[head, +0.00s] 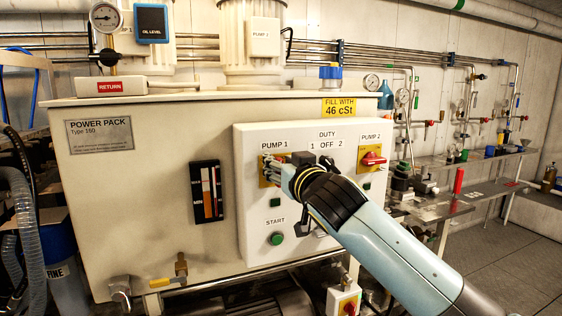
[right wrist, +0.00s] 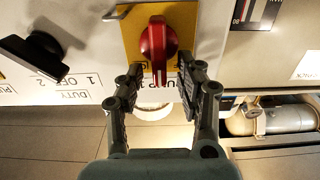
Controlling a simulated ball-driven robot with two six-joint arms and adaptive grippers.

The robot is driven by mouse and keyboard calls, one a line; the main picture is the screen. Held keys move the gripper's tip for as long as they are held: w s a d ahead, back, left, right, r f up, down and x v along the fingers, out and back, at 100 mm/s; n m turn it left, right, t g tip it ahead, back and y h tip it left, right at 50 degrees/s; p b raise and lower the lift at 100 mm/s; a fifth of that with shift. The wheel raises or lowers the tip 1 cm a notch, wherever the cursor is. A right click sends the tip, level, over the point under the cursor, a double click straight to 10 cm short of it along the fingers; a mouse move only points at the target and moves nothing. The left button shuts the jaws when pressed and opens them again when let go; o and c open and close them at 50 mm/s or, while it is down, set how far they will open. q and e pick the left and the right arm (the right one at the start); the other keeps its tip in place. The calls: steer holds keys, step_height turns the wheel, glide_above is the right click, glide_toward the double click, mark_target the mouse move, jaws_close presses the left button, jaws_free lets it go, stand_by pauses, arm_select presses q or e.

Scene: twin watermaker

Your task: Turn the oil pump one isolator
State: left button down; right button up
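The pump one isolator is a red rotary knob (right wrist: 157,45) on a yellow plate, seen upside down in the right wrist view. Its narrow handle end points down in that picture, towards my gripper. In the head view only the yellow plate (head: 263,181) under the PUMP 1 label shows clearly; my gripper covers the knob. My right gripper (right wrist: 159,76) is open, with one finger on each side of the handle end and visible gaps between. In the head view my right gripper (head: 273,168) is at the plate. My left gripper is not in view.
The white control panel (head: 254,229) also carries the red pump two isolator (head: 372,159), a black duty switch (right wrist: 40,52) close beside, and a green start button (head: 277,239). An oil level gauge (head: 206,191) is left of the panel. A shelf with bottles stands right.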

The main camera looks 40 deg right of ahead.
jaws_close()
steer(key=shift+n, duration=0.3)
stand_by(0.3)
steer(key=f+n+p, duration=0.1)
steer(key=n+p, duration=0.1)
steer(key=n, duration=0.3)
steer(key=a+n+p, duration=0.1)
steer(key=n, duration=0.5)
steer(key=a+f+n+p, duration=0.1)
steer(key=n+p, duration=0.1)
steer(key=n, duration=0.4)
steer(key=shift+w+a+f+p, duration=0.25)
steer(key=shift+w+f+p, duration=0.05)
steer(key=shift+f+p, duration=0.05)
steer(key=shift+n, duration=0.3)
steer(key=shift+f, duration=0.1)
